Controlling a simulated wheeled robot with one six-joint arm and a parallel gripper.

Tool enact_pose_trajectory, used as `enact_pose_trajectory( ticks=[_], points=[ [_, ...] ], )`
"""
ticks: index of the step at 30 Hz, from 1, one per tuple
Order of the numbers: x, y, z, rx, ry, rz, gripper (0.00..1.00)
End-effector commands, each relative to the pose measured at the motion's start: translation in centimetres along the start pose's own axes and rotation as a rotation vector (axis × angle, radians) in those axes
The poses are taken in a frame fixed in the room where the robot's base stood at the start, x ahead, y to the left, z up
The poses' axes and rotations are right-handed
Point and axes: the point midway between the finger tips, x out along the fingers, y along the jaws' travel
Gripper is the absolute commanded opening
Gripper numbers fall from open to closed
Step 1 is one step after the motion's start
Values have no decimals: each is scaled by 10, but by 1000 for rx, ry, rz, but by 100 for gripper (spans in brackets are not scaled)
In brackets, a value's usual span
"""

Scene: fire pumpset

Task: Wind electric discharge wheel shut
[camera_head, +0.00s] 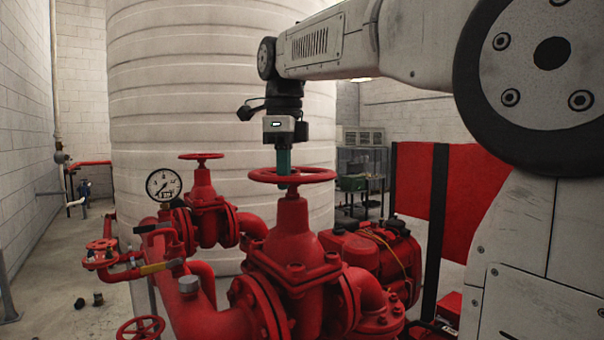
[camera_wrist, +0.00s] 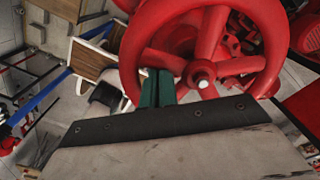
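A red spoked handwheel (camera_head: 318,176) lies flat on top of the near red gate valve (camera_head: 292,235). In the wrist view the wheel (camera_wrist: 209,45) fills the upper middle, with a pale nut at its hub. My gripper (camera_head: 283,178) points straight down at the wheel from above. Its green fingers (camera_wrist: 158,88) sit close together at the near-left part of the wheel, beside a spoke and inside the rim. They reach down through the opening between spokes and look shut, with nothing seen between them. Whether they touch the spoke or rim is unclear.
A second red valve with a handwheel (camera_head: 201,156) stands behind to the left, near a pressure gauge (camera_head: 163,185). Smaller red wheels (camera_head: 101,252) are lower left. A large white tank (camera_head: 190,90) stands behind. A red panel (camera_head: 415,180) is at right, with red machinery (camera_head: 370,250) below.

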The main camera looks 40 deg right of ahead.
Motion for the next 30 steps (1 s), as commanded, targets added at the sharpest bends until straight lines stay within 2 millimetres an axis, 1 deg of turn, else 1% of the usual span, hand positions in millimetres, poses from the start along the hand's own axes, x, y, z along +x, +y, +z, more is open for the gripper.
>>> enact_pose_trajectory(
  ticks=[1,5,18,20,30],
  points=[
    [0,-2,7,-4,-2,0,0],
    [0,-9,19,-3,-2,0,0],
    [-2,-3,8,0,-2,-1,0],
    [-5,-3,8,0,-2,-2,0],
    [-40,-3,9,-1,-2,-3,0]
  ],
)
